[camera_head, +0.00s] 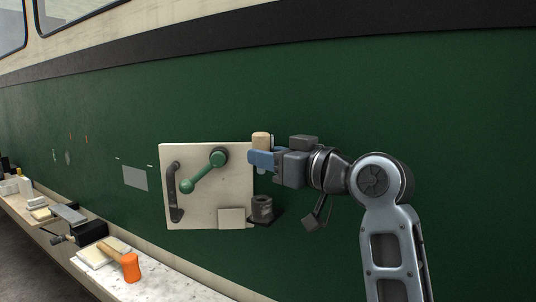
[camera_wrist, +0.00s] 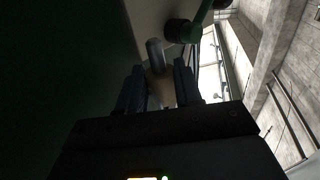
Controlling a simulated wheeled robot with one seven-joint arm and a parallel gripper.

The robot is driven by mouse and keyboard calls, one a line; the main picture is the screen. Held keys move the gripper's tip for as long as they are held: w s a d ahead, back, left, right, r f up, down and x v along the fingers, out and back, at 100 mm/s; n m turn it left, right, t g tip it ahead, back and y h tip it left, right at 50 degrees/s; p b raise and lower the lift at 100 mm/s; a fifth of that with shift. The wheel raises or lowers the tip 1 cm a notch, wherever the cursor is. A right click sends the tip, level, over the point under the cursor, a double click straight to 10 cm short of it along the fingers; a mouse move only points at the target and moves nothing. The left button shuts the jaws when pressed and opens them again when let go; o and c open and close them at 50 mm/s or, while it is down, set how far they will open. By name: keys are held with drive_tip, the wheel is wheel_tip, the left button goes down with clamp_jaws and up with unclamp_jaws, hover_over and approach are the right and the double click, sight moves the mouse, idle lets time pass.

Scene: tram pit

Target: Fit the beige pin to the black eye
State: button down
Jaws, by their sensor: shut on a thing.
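The beige pin (camera_head: 261,139) stands upright in my gripper (camera_head: 262,159), above the black eye. Its beige head shows above the blue fingers, and a paler grey shank shows below them. In the wrist view the pin (camera_wrist: 160,88) is between the two dark blue fingers of my gripper (camera_wrist: 160,88), with a grey rounded end pointing away. The black eye (camera_head: 263,207) is a dark ring-shaped socket on a bracket at the lower right corner of the cream panel.
The cream panel (camera_head: 205,205) on the green tram side carries a green lever (camera_head: 203,173) and a dark handle (camera_head: 174,190), left of my gripper. A ledge (camera_head: 150,290) below holds an orange-headed mallet (camera_head: 131,266) and several other items. The green wall above is clear.

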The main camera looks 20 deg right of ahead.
drive_tip(key=shift+f+b, duration=1.3)
drive_tip(key=shift+f, duration=0.8)
drive_tip(key=shift+f+b, duration=1.1)
drive_tip(key=shift+f, duration=0.65)
drive_tip(key=c, duration=0.7)
unclamp_jaws()
drive_tip(key=shift+b+v, duration=0.6)
drive_tip(key=shift+v, duration=3.3)
